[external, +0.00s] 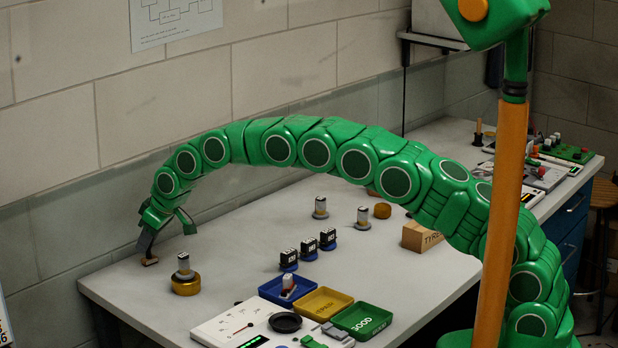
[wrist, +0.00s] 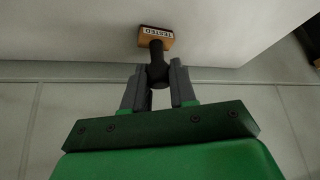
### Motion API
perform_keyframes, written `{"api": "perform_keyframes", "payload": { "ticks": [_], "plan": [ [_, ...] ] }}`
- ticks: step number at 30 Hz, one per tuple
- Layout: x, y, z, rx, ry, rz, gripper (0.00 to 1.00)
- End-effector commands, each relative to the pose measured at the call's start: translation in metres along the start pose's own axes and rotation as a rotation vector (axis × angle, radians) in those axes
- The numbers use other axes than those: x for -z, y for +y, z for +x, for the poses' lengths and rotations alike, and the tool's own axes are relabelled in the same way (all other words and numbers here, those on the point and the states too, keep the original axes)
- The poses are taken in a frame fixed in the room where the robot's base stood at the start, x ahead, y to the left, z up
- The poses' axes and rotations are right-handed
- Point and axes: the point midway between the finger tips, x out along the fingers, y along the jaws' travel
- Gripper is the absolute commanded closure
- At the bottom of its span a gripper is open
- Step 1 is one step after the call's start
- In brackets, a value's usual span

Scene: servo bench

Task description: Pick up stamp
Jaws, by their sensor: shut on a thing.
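The stamp (wrist: 155,36) has a wooden block labelled "TESTED" and a dark handle. In the wrist view my gripper (wrist: 158,75) is shut with its two grey fingers on either side of the handle. In the external view my gripper (external: 147,243) is at the far left end of the bench. The stamp's wooden block (external: 150,262) shows just below it, at the bench's left edge. I cannot tell whether the block touches the bench top.
A brass-coloured round base with a small cylinder (external: 185,284) stands close to the right of my gripper. Blue, yellow and green trays (external: 362,321) and a white scale (external: 222,328) are at the front. The wall is close behind.

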Motion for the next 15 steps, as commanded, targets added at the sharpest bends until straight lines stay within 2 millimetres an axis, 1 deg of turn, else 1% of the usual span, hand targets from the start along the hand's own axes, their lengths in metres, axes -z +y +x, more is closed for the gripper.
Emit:
{"api": "perform_keyframes", "payload": {
  "ticks": [5,15],
  "plan": [
    [0.002,0.001,-0.004,0.000,0.000,0.000,1.00],
    [0.015,0.000,-0.028,0.000,0.001,-0.001,1.00]
  ]
}}
